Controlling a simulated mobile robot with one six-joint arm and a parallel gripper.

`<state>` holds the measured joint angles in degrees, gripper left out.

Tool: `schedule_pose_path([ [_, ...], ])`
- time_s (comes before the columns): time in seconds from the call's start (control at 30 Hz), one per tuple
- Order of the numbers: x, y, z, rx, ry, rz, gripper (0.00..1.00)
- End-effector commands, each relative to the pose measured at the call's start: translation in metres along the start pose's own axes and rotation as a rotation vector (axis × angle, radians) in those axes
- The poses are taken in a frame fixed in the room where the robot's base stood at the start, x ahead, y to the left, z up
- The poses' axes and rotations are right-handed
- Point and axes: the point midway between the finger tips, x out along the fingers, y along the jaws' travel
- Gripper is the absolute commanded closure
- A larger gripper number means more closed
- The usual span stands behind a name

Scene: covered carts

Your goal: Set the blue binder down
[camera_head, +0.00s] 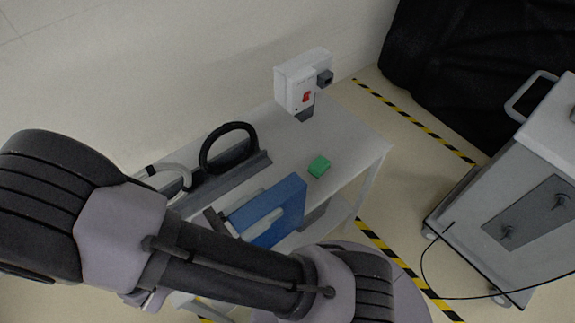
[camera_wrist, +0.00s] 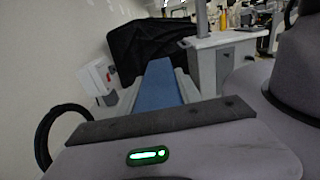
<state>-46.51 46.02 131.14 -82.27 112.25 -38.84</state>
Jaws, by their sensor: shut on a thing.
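The blue binder (camera_head: 277,212) is in my gripper (camera_head: 252,208), near the front edge of the white table in the head view. My gripper is shut on it, with a light grey finger along its upper side. In the wrist view the binder (camera_wrist: 158,84) extends straight out ahead between the fingers (camera_wrist: 160,98). My arm hides the binder's lower part in the head view. I cannot tell whether its underside touches the tabletop.
The white table (camera_head: 345,150) also holds a green block (camera_head: 319,166), a white-and-grey device with a red switch (camera_head: 299,84), a dark rail (camera_head: 228,174), and a black ring (camera_head: 229,128). A grey cart (camera_head: 520,220) stands right, beyond striped floor tape. The table's right end has bare surface.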

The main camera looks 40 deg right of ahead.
Motion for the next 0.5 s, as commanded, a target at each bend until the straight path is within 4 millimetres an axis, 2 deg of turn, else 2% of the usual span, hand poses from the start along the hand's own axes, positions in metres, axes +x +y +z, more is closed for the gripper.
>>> schedule_pose_path([
  [0.27,0.033,0.032,-0.007,0.001,0.0,-0.006,1.0],
  [0.5,0.072,0.071,-0.012,0.003,0.0,-0.008,1.0],
])
